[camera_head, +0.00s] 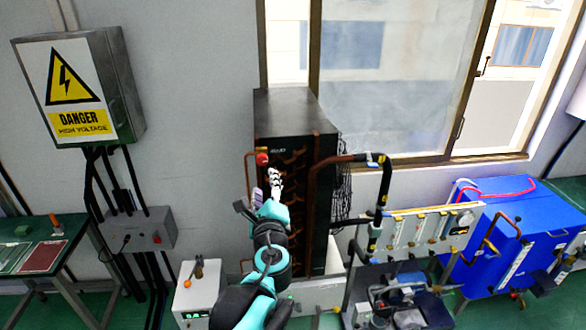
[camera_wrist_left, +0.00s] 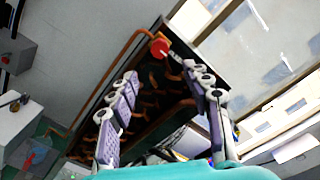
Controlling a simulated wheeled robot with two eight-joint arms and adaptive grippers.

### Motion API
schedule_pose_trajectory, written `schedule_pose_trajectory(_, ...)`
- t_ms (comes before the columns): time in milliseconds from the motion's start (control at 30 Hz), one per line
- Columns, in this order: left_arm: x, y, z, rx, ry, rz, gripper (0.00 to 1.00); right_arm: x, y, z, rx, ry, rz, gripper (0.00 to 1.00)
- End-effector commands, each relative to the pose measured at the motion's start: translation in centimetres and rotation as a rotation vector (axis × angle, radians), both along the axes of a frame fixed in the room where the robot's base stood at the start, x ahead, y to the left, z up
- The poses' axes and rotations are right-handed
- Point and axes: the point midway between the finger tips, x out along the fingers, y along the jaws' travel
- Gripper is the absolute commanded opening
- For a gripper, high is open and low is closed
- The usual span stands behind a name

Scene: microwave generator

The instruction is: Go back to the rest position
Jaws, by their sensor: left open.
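My left gripper (camera_head: 268,190) is raised in front of the tall black cabinet (camera_head: 290,110), with its teal arm coming up from the bottom of the head view. In the left wrist view the gripper (camera_wrist_left: 160,105) has its two purple and grey fingers spread apart with nothing between them. A red knob (camera_head: 262,159) on a copper pipe sits at the cabinet's upper left front. It also shows beyond the fingertips in the left wrist view (camera_wrist_left: 159,47), apart from them. My right gripper is not in either view.
A danger-marked electrical box (camera_head: 75,85) hangs on the left wall above a grey junction box (camera_head: 142,229). A white unit (camera_head: 198,295) stands at lower left of my arm. A pipe panel (camera_head: 425,232) and blue machine (camera_head: 515,230) stand to the right.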

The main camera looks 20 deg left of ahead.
Motion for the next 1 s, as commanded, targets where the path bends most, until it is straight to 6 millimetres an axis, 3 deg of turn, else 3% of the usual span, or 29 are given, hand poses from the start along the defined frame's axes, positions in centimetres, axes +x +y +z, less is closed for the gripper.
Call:
schedule_pose_trajectory(167,-0.1,0.1,-0.4,-0.015,-0.003,0.003,0.49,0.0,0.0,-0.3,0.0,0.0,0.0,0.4)
schedule_pose_trajectory(267,-1.0,0.2,-2.8,-0.117,-0.024,0.022,0.49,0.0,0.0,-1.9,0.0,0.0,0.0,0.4)
schedule_pose_trajectory(367,-3.0,0.5,-8.0,-0.348,-0.062,0.072,0.49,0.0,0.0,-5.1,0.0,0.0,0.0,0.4)
schedule_pose_trajectory(467,-5.8,0.0,-15.4,-0.672,-0.105,0.154,0.49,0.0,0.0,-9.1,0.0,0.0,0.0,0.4)
schedule_pose_trajectory(567,-8.6,-1.7,-23.0,-1.005,-0.131,0.256,0.49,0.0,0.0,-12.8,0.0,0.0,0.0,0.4)
schedule_pose_trajectory(700,-12.4,-5.7,-32.3,-1.426,-0.13,0.413,0.49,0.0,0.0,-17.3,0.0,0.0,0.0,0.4)
schedule_pose_trajectory(833,-15.3,-10.0,-38.3,-1.726,-0.101,0.551,0.49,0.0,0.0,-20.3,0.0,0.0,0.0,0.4)
schedule_pose_trajectory(1000,-17.5,-13.7,-41.7,-1.944,-0.059,0.668,0.49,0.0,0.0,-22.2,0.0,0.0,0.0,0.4)
